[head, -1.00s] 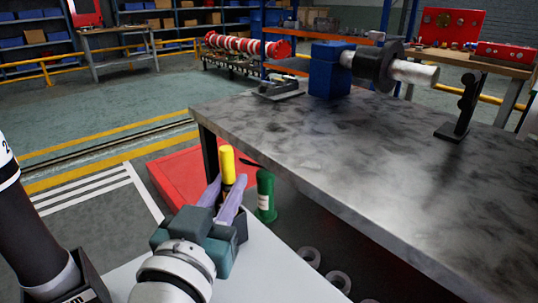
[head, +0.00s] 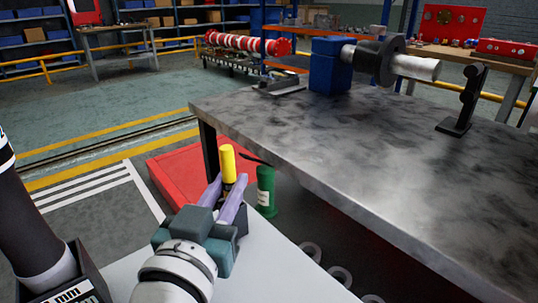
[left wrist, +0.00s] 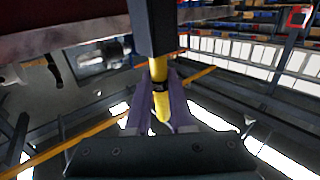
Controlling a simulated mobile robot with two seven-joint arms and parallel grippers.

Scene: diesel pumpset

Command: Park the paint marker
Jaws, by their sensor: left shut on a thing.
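The paint marker (head: 228,159) has a yellow upper end and a dark part lower down. It stands roughly upright between the fingers of my left gripper (head: 230,190), which is shut on it. The left wrist view also shows the marker (left wrist: 161,100), yellow with a black band, between the purple fingers (left wrist: 160,95). A dark block (left wrist: 150,25) lies in line with it at the top there; I cannot tell whether they touch. My right gripper is not in view.
A green bottle (head: 265,188) stands just right of the marker. A metal-topped bench (head: 330,150) fills the right, carrying a blue block (head: 329,66) with a shaft. A red surface (head: 185,175) lies behind the gripper. A dark cylinder (head: 35,225) stands at the lower left.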

